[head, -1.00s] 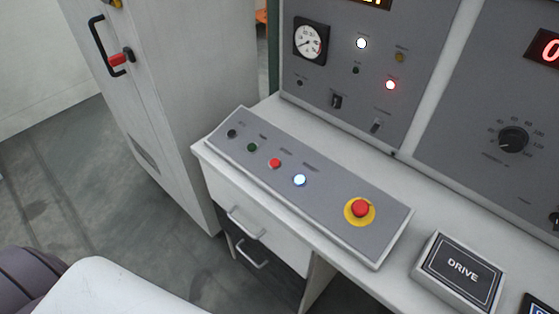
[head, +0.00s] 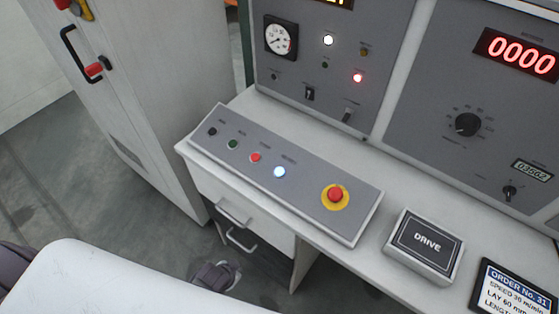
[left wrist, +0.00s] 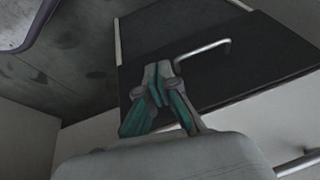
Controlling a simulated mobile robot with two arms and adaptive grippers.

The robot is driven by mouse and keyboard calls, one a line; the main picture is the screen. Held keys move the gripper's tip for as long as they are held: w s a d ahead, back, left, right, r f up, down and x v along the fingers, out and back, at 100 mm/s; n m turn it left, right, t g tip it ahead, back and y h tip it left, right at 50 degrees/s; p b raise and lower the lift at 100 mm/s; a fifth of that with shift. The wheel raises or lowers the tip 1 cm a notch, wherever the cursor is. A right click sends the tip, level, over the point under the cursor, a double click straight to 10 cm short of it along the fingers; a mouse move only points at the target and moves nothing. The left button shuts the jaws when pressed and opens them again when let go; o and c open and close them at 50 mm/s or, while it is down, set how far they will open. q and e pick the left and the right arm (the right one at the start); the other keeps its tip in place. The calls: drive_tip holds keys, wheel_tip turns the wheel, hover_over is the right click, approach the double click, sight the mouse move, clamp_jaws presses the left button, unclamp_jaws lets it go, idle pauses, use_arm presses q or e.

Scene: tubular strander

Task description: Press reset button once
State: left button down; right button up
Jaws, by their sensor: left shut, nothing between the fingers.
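The sloped grey button panel (head: 305,190) lies on the white desk. It carries a black button (head: 212,132), a green button (head: 232,145), a red button (head: 255,157), a lit blue-white button (head: 279,172) and a red mushroom button (head: 335,195) on a yellow ring. The small labels are too blurred to read, so I cannot tell which is reset. My left gripper (left wrist: 163,70) is shut and empty in the left wrist view, in front of a dark drawer front, apart from the buttons. My right gripper is not in view.
Behind the panel stands a console with a gauge (head: 281,39), lamps, switches and a red display (head: 516,54). A DRIVE box (head: 424,245) and an order screen (head: 515,288) sit to the right. A drawer handle (head: 232,213) juts from the desk front. A tall cabinet (head: 135,110) stands left.

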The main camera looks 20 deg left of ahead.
sight(280, 172)
use_arm(q)
drive_tip(key=w+d+r+t+p, duration=0.1)
drive_tip(key=w+r+p, duration=0.1)
drive_tip(key=r, duration=0.7)
drive_tip(key=w+d+r+m+t+p, duration=0.1)
drive_tip(key=w+r, duration=0.3)
drive_tip(key=r, duration=0.5)
drive_tip(key=w+d+r+m+t+p, duration=0.1)
drive_tip(key=w+r, duration=0.3)
drive_tip(key=r, duration=0.5)
drive_tip(key=shift+d+r+h+p, duration=0.3)
drive_tip(key=shift+h+p, duration=0.1)
drive_tip(key=shift+p, duration=0.45)
drive_tip(key=w+d+r+m+t+h+p, duration=0.2)
drive_tip(key=w+r, duration=0.5)
drive_tip(key=r, duration=0.6)
drive_tip(key=d+m+t, duration=0.1)
drive_tip(key=m+t, duration=0.1)
drive_tip(key=m, duration=0.1)
drive_tip(key=shift+w+d+r, duration=0.15)
drive_tip(key=shift+d+r, duration=0.05)
drive_tip(key=shift+r, duration=0.1)
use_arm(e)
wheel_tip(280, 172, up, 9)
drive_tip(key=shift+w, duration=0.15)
use_arm(q)
drive_tip(key=shift+f, duration=0.1)
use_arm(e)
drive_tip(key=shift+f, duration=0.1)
